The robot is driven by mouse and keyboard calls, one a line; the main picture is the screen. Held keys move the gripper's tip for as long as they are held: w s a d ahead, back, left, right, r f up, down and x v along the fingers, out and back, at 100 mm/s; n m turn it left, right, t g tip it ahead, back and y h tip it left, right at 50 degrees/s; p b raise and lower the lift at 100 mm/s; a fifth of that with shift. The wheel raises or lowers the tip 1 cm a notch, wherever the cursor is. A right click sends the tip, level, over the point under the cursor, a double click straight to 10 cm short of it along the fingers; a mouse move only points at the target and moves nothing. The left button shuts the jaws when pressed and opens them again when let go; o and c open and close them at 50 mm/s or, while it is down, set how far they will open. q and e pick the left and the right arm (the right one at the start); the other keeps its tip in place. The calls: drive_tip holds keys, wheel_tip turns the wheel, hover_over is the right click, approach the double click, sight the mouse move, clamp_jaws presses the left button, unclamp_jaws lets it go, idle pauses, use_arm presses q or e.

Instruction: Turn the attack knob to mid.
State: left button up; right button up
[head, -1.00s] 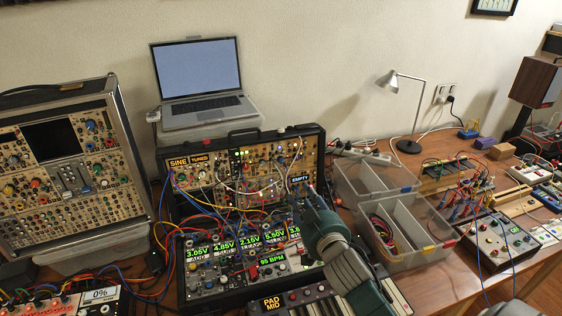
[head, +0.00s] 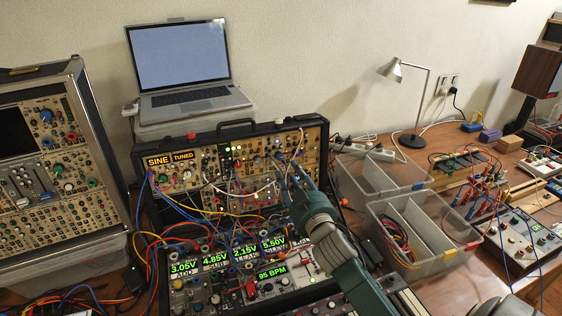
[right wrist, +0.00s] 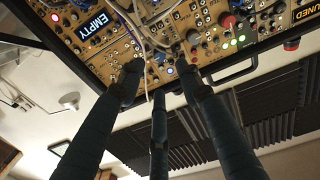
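The open black synth case (head: 324,160) stands mid-table, with a brass-coloured upper panel full of small knobs, lights and patch cables. My right gripper (head: 285,178) reaches up to the right part of that panel. In the right wrist view the panel (right wrist: 100,60) is upside down, and the gripper's three dark fingers (right wrist: 158,82) are spread apart, tips close to the panel. Small knobs and lit dots show between and around the tips; touching cannot be told. No attack label is readable, so I cannot tell which knob is attack. My left gripper is not in view.
Patch cables (head: 205,205) loop across the case around my right arm. A laptop (head: 180,65) stands behind, and another synth case (head: 88,110) stands at left. Clear divided bins (head: 440,258), a lamp (head: 413,110) and wired gear stand at right.

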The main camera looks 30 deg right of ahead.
sight(280, 158)
drive_tip(key=p+x, duration=0.1)
drive_tip(key=x, duration=0.7)
drive_tip(key=shift+w+d, duration=0.1)
drive_tip(key=shift+w, duration=0.05)
clamp_jaws()
